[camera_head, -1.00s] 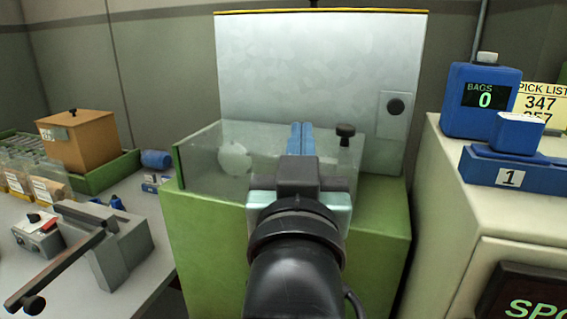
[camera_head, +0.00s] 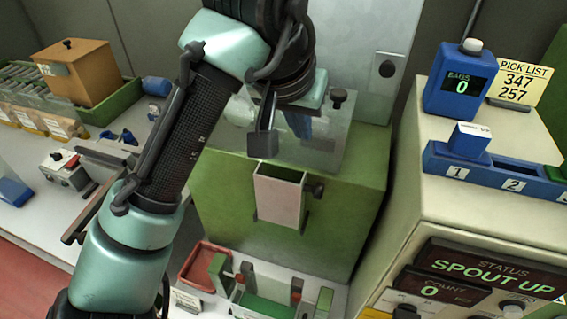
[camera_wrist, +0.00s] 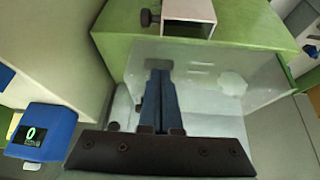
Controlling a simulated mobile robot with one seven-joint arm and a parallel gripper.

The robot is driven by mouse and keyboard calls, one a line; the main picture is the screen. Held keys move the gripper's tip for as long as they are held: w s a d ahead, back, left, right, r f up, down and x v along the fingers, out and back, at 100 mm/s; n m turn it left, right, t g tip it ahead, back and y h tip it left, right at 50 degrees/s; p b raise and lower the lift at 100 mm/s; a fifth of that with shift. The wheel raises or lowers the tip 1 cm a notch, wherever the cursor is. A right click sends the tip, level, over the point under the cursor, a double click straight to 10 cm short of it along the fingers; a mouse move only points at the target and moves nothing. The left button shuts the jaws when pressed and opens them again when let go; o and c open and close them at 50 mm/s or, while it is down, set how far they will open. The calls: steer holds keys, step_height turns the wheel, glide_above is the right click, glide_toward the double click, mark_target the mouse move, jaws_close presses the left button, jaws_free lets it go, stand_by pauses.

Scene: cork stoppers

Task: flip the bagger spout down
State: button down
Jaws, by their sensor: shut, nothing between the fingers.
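The bagger spout (camera_head: 280,198) is a pale, open-ended rectangular chute on the front of the green bagger body (camera_head: 345,215). A dark knob (camera_head: 317,189) sits at its right side. The status display (camera_head: 480,268) reads SPOUT UP. The spout also shows at the top of the wrist view (camera_wrist: 190,14), with its knob (camera_wrist: 148,17) to the left. My gripper (camera_head: 303,134) points down above and behind the spout, apart from it, by the clear hopper wall. Its blue fingers (camera_wrist: 158,75) are together and empty in the wrist view.
A clear hopper (camera_wrist: 215,75) stands on the green body. On the right, a cream cabinet carries a blue bag counter (camera_head: 459,85) reading 0 and a numbered blue rack (camera_head: 510,175).

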steer(key=shift+g+y, duration=0.6)
steer(key=shift+g, duration=0.2)
steer(key=a, duration=0.1)
steer(key=s+a, duration=0.1)
steer(key=s+a+f, duration=0.1)
steer(key=shift+a, duration=0.3)
steer(key=shift+w+f, duration=0.1)
steer(key=p, duration=0.1)
glide_above(289, 200)
steer(key=w+a, duration=0.1)
steer(key=w, duration=0.1)
steer(key=f, duration=0.9)
steer(key=shift+s+f, duration=0.2)
steer(key=shift+f, duration=0.1)
